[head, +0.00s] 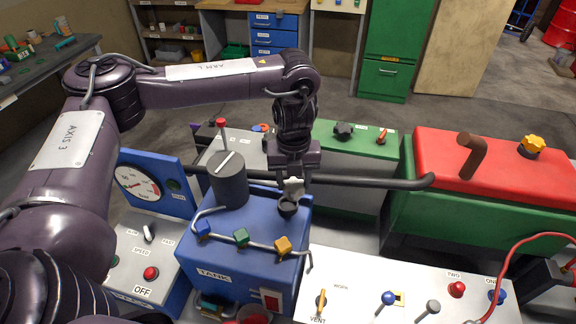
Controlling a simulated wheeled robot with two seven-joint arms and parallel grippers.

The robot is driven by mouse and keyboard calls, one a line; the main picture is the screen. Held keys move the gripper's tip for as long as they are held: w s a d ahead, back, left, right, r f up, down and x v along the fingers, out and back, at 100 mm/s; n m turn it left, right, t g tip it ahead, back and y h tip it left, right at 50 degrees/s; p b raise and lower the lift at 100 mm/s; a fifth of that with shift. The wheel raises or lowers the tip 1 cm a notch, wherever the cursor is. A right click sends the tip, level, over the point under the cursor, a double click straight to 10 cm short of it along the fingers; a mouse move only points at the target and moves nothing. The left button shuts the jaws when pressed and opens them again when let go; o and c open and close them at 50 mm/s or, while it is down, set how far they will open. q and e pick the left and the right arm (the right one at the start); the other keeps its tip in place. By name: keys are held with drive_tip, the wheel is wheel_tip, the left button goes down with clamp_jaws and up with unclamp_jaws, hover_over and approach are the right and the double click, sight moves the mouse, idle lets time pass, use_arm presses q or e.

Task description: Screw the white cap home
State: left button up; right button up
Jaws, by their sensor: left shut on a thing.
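The white cap (293,187) is between the fingers of my left gripper (293,180), just above the blue tank. My left gripper points down and is shut on the cap. Below it is a dark round filler neck (288,207) on top of the blue tank (262,262). The cap's lower edge appears at the neck's mouth; I cannot tell whether it touches or how it is seated. My right gripper is not in view.
A grey cylinder (229,180) stands left of the neck. A rail with coloured knobs (241,237) runs in front. A dark pipe (385,182) passes behind, toward a red-topped green machine (490,170). A white control panel (370,290) lies front right.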

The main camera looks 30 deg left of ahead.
sight(288, 180)
use_arm(q)
drive_tip(key=m, duration=0.2)
drive_tip(key=m+p, duration=0.1)
drive_tip(key=a+m, duration=0.1)
drive_tip(key=m, duration=0.1)
drive_tip(key=shift+w+a+r+m, duration=0.1)
drive_tip(key=shift+w+r+m, duration=0.1)
drive_tip(key=shift+r+m, duration=0.15)
drive_tip(key=m, duration=0.1)
drive_tip(key=m+p, duration=0.1)
drive_tip(key=m, duration=0.1)
drive_tip(key=shift+w+a, duration=0.15)
drive_tip(key=shift+a, duration=0.15)
wheel_tip(288, 180, down, 3)
drive_tip(key=b, duration=0.3)
drive_tip(key=shift+b, duration=0.3)
drive_tip(key=shift+f+b, duration=0.4)
drive_tip(key=shift+f, duration=0.35)
